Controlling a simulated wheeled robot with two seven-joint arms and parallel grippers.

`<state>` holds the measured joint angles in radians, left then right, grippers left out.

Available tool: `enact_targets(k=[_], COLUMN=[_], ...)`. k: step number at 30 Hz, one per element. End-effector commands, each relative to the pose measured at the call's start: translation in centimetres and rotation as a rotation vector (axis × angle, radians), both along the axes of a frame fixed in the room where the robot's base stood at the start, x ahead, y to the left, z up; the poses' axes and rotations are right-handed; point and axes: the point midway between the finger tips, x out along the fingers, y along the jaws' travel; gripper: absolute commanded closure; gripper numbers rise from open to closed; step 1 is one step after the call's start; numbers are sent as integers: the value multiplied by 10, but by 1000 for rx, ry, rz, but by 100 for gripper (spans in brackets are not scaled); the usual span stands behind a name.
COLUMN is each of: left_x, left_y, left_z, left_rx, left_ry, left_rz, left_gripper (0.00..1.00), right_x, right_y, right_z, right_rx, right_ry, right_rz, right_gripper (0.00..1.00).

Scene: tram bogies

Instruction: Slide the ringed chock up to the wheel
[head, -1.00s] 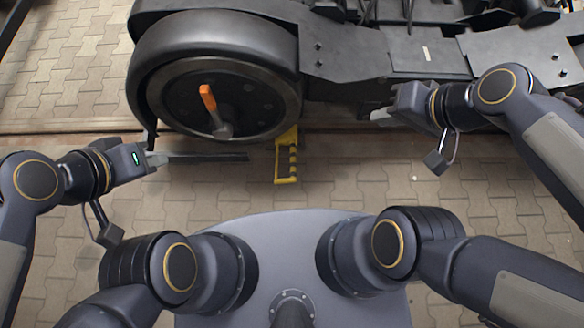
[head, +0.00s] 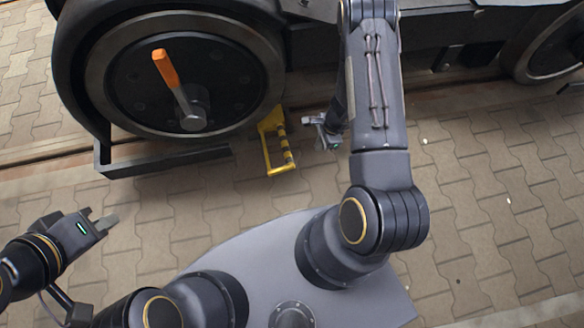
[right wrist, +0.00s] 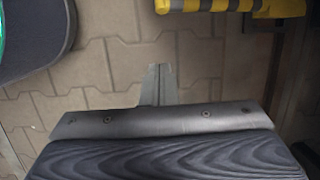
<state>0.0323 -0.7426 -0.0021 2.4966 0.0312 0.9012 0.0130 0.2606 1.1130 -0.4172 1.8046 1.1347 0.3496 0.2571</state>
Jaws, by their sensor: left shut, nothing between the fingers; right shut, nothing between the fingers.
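The yellow chock (head: 265,154), with a black-striped bar, lies on the paving at the lower right of the large dark wheel (head: 235,90). Its upper end appears close to the wheel's rim; I cannot tell whether they touch. My right gripper (head: 307,121) is shut and empty, just right of the chock and apart from it in the head view. In the right wrist view its closed fingers (right wrist: 158,84) point toward the yellow striped chock (right wrist: 262,8) at the top edge, cut off by the frame. My left gripper (head: 112,220) is shut and empty over the paving at lower left.
An orange-handled lever (head: 166,69) sticks out from the wheel hub. A dark bar (head: 165,161) lies below the wheel, left of the chock. The dark bogie frame (head: 312,52) runs behind my right arm. The paving at right is clear.

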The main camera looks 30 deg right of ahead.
Motion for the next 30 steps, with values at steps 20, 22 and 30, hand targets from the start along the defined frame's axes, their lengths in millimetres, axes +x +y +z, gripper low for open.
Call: enact_targets(k=[20, 22, 30], left_x=[0, 0, 0], left_y=[0, 0, 0], left_z=[-52, -55, -60], left_rx=[0, 0, 0], left_ry=[0, 0, 0], left_rz=[0, 0, 0], left_gripper=[100, 100, 100], right_x=[5, 8, 11], right_y=[32, 42, 61], right_z=[-111, -113, -116], right_rx=[-5, -5, -5], right_ry=[11, 10, 12], right_rz=[-5, -5, -9], right_gripper=[100, 100, 100])
